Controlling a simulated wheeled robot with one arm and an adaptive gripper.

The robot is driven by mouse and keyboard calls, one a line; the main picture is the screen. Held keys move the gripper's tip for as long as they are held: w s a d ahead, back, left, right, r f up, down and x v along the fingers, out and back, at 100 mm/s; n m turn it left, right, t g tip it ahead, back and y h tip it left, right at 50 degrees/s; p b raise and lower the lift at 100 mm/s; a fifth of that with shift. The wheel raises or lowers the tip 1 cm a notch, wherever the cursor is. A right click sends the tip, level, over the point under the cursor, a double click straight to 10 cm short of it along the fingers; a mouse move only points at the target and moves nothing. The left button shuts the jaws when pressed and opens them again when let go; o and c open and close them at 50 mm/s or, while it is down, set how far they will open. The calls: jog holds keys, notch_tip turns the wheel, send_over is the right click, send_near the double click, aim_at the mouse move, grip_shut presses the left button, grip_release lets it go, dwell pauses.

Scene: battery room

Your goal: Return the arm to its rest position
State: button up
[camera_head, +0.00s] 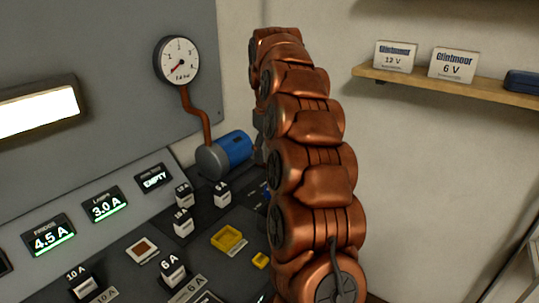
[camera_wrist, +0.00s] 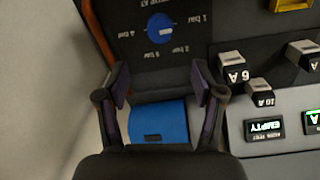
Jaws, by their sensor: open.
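My copper arm (camera_head: 312,170) rises through the middle of the head view, its segments bending away over the panel. In the wrist view my gripper (camera_wrist: 160,78) is open, with its two dark fingers apart and nothing held between the tips. A blue cylinder (camera_wrist: 158,122) shows between the fingers, nearer the palm; I cannot tell whether they touch it. In the head view the blue cylinder (camera_head: 234,148) lies at the panel's back, just left of my arm. My gripper is mostly hidden there behind the arm. A blue dial (camera_wrist: 160,28) with bar markings is beyond the fingertips.
A gauge (camera_head: 177,60) on the back board has a copper pipe (camera_head: 197,112) running down to the cylinder. Several fuse blocks (camera_head: 172,270) and a yellow tray (camera_head: 229,239) are on the panel. A shelf (camera_head: 450,87) with voltage cards is right. The wall below it is clear.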

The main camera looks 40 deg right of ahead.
dwell(0.6)
jog(key=s+a+r+p, duration=0.3)
jog(key=s+a+p, duration=0.3)
jog(key=s+a, duration=0.95)
jog(key=s+a+f+m+g+p, duration=0.1)
jog(key=s+a, duration=0.3)
jog(key=s, duration=0.6)
jog(key=s+a+f+p, duration=0.3)
jog(key=s+a+f, duration=0.1)
jog(key=s, duration=0.6)
jog(key=shift+s+m+g, duration=0.25)
jog(key=shift+m+g, duration=0.15)
